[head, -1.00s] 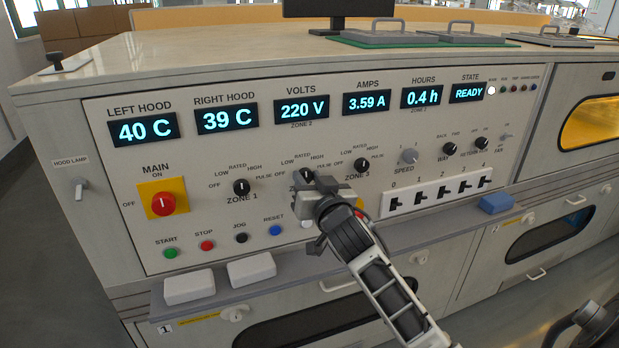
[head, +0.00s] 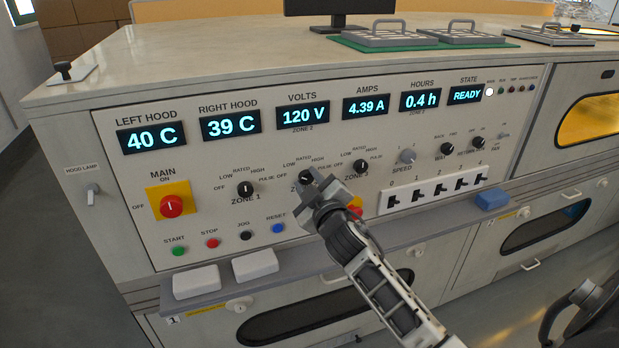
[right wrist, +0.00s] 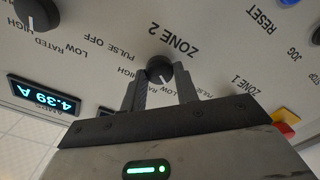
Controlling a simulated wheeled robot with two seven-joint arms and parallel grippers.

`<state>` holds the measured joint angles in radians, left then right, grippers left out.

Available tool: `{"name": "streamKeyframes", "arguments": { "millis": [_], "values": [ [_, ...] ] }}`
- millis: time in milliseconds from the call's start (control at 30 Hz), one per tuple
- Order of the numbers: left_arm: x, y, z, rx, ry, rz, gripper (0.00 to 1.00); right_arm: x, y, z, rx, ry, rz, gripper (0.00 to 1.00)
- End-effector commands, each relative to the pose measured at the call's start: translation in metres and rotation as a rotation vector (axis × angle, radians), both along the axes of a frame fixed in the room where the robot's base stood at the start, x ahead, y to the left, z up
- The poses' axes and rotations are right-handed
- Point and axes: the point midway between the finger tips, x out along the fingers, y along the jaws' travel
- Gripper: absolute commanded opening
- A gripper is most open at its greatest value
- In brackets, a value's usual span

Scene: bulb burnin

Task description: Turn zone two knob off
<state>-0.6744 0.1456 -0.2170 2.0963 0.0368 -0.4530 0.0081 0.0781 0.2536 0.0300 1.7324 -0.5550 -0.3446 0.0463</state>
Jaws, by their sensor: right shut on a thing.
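The zone two knob (head: 305,177) is a small black dial on the panel between the zone one knob (head: 245,189) and the zone three knob (head: 361,167). My right gripper (head: 314,186) is shut on it and hides part of it in the head view. In the right wrist view the zone two knob (right wrist: 160,68) sits between the two fingers, with its white mark towards the LOW lettering. The volts display (head: 303,112) reads 120 V for zone 2, and the amps display (head: 366,106) reads 4.39 A. My left gripper is out of view.
The red main switch (head: 171,206) on its yellow plate is at the left. Several push buttons run below the knobs, partly behind my arm. A grey ledge (head: 295,269) with white blocks juts out below. Numbered switches (head: 436,193) are to the right.

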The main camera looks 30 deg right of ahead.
Motion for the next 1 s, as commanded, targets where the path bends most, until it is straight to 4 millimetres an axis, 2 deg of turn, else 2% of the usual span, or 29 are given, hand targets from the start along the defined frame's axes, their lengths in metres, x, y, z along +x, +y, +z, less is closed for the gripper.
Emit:
{"name": "streamKeyframes", "arguments": {
  "millis": [200,500,1000],
  "values": [
    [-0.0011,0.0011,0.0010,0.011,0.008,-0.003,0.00,-0.0002,0.0006,-0.0004,-0.173,0.044,0.001,0.07],
    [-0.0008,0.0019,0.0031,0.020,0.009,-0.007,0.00,-0.0001,0.0009,-0.0016,-0.331,0.082,0.001,0.07],
    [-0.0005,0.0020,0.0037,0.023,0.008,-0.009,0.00,-0.0001,0.0007,-0.0021,-0.394,0.097,0.001,0.07]
  ]
}}
